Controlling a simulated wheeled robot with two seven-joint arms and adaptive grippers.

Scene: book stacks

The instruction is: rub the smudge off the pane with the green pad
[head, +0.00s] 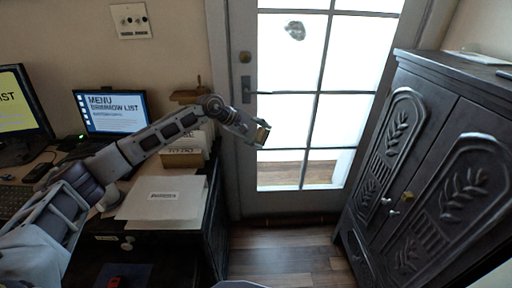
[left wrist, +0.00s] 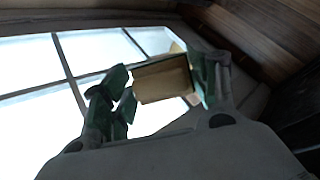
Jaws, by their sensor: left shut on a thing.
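The smudge (head: 295,30) is a grey blotch on an upper pane of the glazed door. My left gripper (head: 258,134) is in front of the door, well below the smudge and a little left of it. It is shut on a small block, seemingly the green pad (head: 263,134), whose visible face looks tan-yellow. In the left wrist view the pad (left wrist: 163,79) sits between the two dark green fingers of the left gripper (left wrist: 160,88), with the bright panes behind. I cannot tell whether the pad touches the glass. My right gripper is not in view.
The door (head: 247,190) has a handle on its left side. A dark carved cabinet (head: 440,150) stands close on the right. A desk with a laptop (head: 112,112), a monitor (head: 22,105) and papers (head: 165,198) is on the left. Wooden floor (head: 280,255) is clear between.

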